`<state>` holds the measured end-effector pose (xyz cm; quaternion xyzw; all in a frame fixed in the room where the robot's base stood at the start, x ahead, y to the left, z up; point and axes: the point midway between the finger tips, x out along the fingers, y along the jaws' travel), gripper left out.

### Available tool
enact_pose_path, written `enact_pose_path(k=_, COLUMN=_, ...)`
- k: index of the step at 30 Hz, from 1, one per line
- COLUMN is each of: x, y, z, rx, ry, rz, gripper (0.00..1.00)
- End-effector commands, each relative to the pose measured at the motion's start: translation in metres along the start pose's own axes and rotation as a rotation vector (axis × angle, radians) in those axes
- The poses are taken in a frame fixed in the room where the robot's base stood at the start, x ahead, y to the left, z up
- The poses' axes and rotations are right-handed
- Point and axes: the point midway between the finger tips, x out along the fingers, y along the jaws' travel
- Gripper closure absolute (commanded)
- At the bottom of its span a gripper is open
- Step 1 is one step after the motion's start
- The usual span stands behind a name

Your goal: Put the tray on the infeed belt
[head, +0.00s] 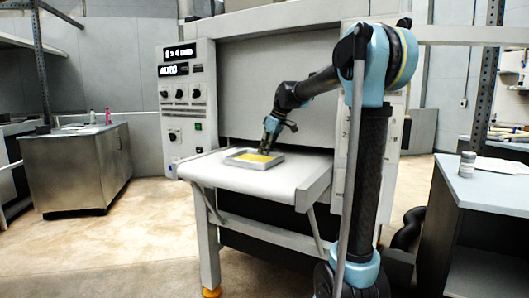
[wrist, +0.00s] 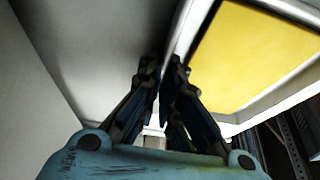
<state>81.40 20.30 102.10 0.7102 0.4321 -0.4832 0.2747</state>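The tray (head: 245,167) is a shallow light-grey pan with a yellow sheet (head: 254,157) inside. It appears to rest flat on the white infeed belt (head: 228,181), around the middle of its surface. My gripper (head: 265,150) points down at the tray's far side. In the wrist view the tray's pale rim (wrist: 193,28) runs down between the two fingertips (wrist: 160,68), which are close together on it. The tips look shut on the tray's wall. The contact between the tray's underside and the belt is hidden.
The sheeter's control panel (head: 189,95) with knobs and displays stands left of the belt. A metal cabinet (head: 78,165) is at far left. A grey-topped bench (head: 495,180) with a small jar (head: 467,164) is at right. Bare belt surrounds the tray.

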Motion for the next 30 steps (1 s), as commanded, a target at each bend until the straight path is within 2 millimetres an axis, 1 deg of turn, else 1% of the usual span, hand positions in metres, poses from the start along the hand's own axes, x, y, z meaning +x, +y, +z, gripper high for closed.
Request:
enact_pose_path(k=6, x=0.0, y=0.0, z=0.0, rx=0.001, ry=0.0, rz=0.0, gripper=1.0)
enact_pose_path(k=8, x=0.0, y=0.001, z=0.0, rx=0.001, ry=0.0, rz=0.0, gripper=0.86)
enact_pose_path(k=9, x=0.0, y=0.001, z=0.0, rx=0.001, ry=0.0, rz=0.0, gripper=0.77)
enact_pose_path(k=10, x=0.0, y=0.001, z=0.0, rx=0.001, ry=0.0, rz=0.0, gripper=0.75)
enact_pose_path(k=19, x=-0.001, y=0.001, z=0.0, rx=0.001, ry=0.0, rz=0.0, gripper=0.75)
enact_pose_path(k=22, x=-0.004, y=0.001, z=0.0, rx=0.001, ry=0.0, rz=0.001, gripper=0.75)
enact_pose_path(k=26, x=-0.018, y=0.001, z=0.001, rx=0.002, ry=0.0, rz=0.001, gripper=0.75)
enact_pose_path(k=30, x=-0.043, y=0.0, z=0.001, rx=0.003, ry=0.0, rz=0.0, gripper=0.75)
